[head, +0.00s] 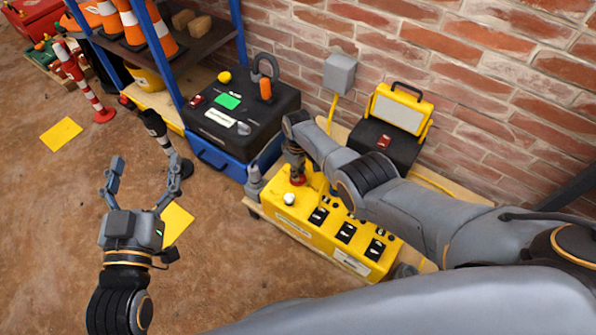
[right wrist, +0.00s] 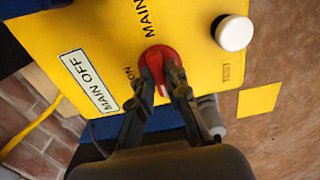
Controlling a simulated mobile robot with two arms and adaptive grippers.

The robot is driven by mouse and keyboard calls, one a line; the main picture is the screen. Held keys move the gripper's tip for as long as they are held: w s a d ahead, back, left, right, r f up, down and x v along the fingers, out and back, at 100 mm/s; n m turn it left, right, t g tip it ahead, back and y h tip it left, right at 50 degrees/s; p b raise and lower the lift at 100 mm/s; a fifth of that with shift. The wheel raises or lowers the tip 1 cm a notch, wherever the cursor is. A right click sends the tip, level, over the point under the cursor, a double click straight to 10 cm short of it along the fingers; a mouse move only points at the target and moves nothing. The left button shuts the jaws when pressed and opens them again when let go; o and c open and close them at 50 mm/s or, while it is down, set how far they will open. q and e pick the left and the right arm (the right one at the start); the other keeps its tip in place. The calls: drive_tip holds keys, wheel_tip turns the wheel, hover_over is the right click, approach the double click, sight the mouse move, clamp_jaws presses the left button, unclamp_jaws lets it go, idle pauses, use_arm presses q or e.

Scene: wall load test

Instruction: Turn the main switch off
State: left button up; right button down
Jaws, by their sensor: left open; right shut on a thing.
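The yellow switch box (head: 287,217) stands on a low wooden board against the brick wall. Its red rotary main switch (right wrist: 158,62) shows in the right wrist view, with a white mark on its face and the labels MAIN, ON and MAIN OFF around it. My right gripper (right wrist: 165,85) is shut on the red switch, its fingers covering part of it. In the head view the red switch (head: 298,180) is mostly hidden under my right gripper (head: 296,172). My left gripper (head: 146,184) is open and empty above the floor, left of the box.
A white TEST button (right wrist: 235,33) sits beside the switch. A black case (head: 240,118) on a blue box (head: 212,158) stands to the left. A yellow work lamp (head: 398,108) stands behind. Shelves with cones (head: 148,28) are at upper left.

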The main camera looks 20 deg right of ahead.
drive_tip(key=c, duration=1.3)
unclamp_jaws()
wheel_tip(320, 180, up, 12)
drive_tip(key=shift+r, duration=0.1)
